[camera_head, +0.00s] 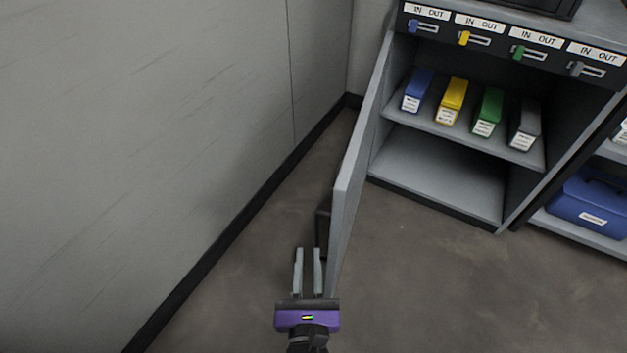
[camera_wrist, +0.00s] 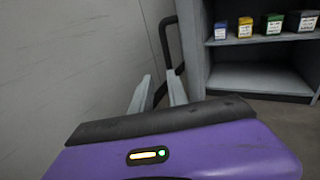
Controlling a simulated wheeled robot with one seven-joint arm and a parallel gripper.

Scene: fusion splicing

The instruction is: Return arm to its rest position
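My gripper (camera_head: 308,252) has its two pale fingers parallel with a gap between them. It is open, and I see nothing held in it. In the wrist view the fingers (camera_wrist: 159,76) point forward, to the left of the open cabinet door (camera_wrist: 192,45). In the head view the door (camera_head: 352,190) stands swung out, just right of the fingers. Its dark handle (camera_head: 323,228) is close ahead of the right fingertip. The handle also shows in the wrist view (camera_wrist: 165,45), behind the fingers. I cannot tell whether they touch.
A grey wall (camera_head: 150,130) runs along the left. The cabinet's shelf (camera_head: 470,140) holds several coloured boxes, with an empty compartment below. Sliders labelled IN and OUT line its top. A blue case (camera_head: 590,205) sits at the right. Floor (camera_head: 450,280) in front is clear.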

